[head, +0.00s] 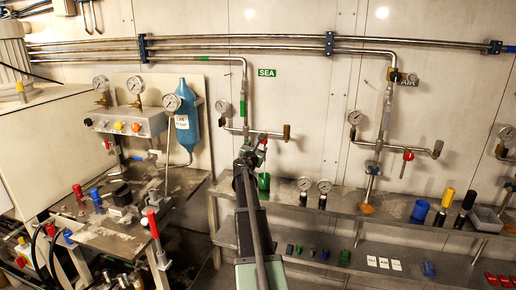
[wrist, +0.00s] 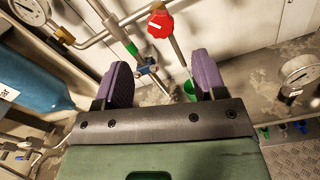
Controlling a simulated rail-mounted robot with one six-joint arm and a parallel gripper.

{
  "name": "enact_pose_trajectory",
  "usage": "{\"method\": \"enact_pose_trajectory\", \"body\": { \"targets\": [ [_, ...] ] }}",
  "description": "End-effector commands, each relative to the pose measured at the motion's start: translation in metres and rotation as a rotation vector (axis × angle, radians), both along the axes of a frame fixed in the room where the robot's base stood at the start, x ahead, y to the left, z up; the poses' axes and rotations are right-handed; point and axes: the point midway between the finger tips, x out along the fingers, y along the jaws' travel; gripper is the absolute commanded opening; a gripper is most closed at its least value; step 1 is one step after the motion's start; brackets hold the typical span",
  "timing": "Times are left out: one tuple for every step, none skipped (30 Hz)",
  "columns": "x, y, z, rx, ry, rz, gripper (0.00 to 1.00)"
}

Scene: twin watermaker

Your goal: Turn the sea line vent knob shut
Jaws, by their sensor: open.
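The sea line is the pipe (head: 243,95) that drops beside the green SEA label (head: 267,73) on the back wall. A red lobed knob (wrist: 160,24) shows at the top of the wrist view, on this line's pipework; I take it as the vent knob. My gripper (wrist: 163,72) is open and empty, with its two purple fingers apart. The knob lies ahead of the fingertips, between their directions and clear of both. In the head view my gripper (head: 252,150) overlaps the sea line's lower end, and my arm largely hides the knob.
A gauge (wrist: 44,14) and a blue cylinder (wrist: 30,90) are left of the fingers in the wrist view. A green cup (wrist: 189,90) shows beyond the fingers. Shelf gauges (head: 305,184) stand to the right. A similar AIR line with a red knob (head: 408,155) is further right.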

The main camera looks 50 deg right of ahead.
Motion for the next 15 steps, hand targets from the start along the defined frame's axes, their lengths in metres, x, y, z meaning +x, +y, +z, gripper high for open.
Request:
{"method": "enact_pose_trajectory", "body": {
  "targets": [
    [0.000,0.000,0.000,0.000,0.000,0.000,0.64],
    [0.000,0.000,0.000,0.000,0.000,0.000,0.65],
    [0.000,0.000,-0.003,0.000,0.000,0.001,0.65],
    [0.001,0.000,-0.009,-0.001,0.000,0.002,0.65],
    [0.002,0.001,-0.018,0.000,0.000,0.003,0.65],
    [0.006,0.002,-0.035,0.000,0.001,0.007,0.65],
    [0.010,0.002,-0.048,-0.013,0.013,0.008,0.65],
    [0.013,0.001,-0.062,-0.039,0.035,0.002,0.65],
    [0.018,-0.001,-0.077,-0.085,0.063,-0.017,0.65],
    [0.020,-0.003,-0.085,-0.130,0.080,-0.038,0.65],
    [0.023,-0.004,-0.090,-0.183,0.094,-0.064,0.65],
    [0.024,-0.006,-0.087,-0.255,0.100,-0.099,0.65],
    [0.024,-0.006,-0.079,-0.306,0.098,-0.120,0.65],
    [0.023,-0.005,-0.069,-0.349,0.090,-0.137,0.65],
    [0.021,-0.004,-0.053,-0.393,0.076,-0.154,0.65]
  ]
}}
